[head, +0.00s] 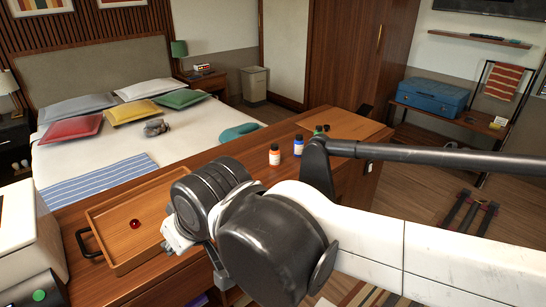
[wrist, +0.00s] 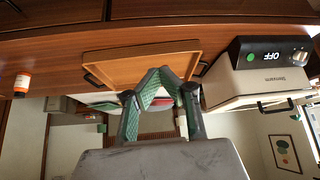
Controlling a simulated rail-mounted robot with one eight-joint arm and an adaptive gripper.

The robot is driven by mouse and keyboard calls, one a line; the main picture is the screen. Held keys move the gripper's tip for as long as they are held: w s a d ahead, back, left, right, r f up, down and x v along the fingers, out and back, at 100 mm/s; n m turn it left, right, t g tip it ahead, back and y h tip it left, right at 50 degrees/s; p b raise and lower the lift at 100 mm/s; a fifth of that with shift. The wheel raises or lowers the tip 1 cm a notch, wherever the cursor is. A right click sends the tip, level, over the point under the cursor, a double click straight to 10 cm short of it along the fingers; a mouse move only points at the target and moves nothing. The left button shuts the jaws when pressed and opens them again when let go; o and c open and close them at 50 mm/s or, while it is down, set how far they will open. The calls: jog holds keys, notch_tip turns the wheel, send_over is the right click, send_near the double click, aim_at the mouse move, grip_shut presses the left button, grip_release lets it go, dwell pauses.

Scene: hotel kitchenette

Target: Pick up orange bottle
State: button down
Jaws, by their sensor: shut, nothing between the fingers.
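The orange bottle (head: 274,155) with a white cap stands upright on the wooden counter (head: 228,160), to the left of a blue bottle (head: 298,145). In the upside-down wrist view the orange bottle (wrist: 22,83) is at the far left, well away from the fingers. My gripper (wrist: 157,74) is shut and empty, with green-padded fingers meeting at the tips in front of the wooden tray. In the head view my arm hides most of the gripper, which is near the tray's right side, apart from the bottle.
The wooden tray (head: 112,217) with a dark handle holds a small red item (head: 135,223). A white appliance (head: 30,235) stands at the left; its display reads OFF in the wrist view (wrist: 265,52). Small dark-green items (head: 321,129) are behind the blue bottle.

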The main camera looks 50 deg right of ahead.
jog(key=c, duration=1.1)
grip_release()
jog(key=shift+c, duration=0.2)
